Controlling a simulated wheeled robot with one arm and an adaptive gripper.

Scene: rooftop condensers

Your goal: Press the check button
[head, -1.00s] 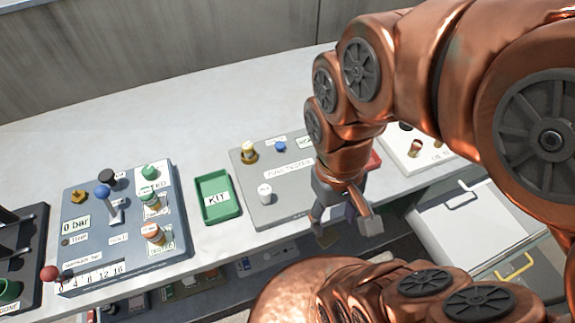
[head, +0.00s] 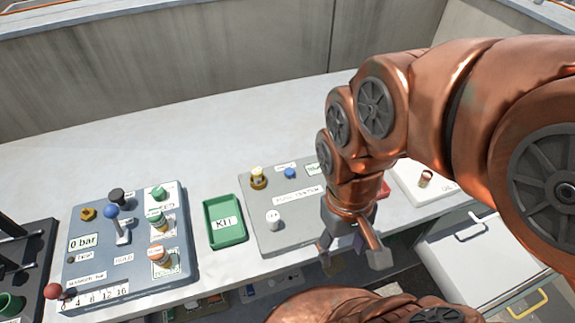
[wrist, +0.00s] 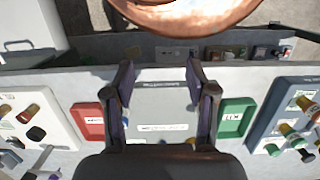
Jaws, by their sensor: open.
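No button has a label I can clearly read as check. The grey middle panel (head: 258,225) carries a blue button (head: 290,173), a yellow-topped knob (head: 258,178) and a white knob (head: 273,219). The blue-grey left panel (head: 95,270) carries a blue-topped lever (head: 112,214), a green knob (head: 158,194), several other knobs and a "0 bar" display (head: 84,242). My gripper (head: 352,250) is open and empty, pointing down by the front right part of the middle panel. In the wrist view its fingers (wrist: 160,72) frame that panel, and contact cannot be seen.
A green KIT tray (head: 224,241) lies between the two panels. A red tray (wrist: 88,121) and a white panel (wrist: 42,118) lie on the middle panel's other side. A white drawer unit (head: 470,255) stands at the right. The bench behind the panels is clear.

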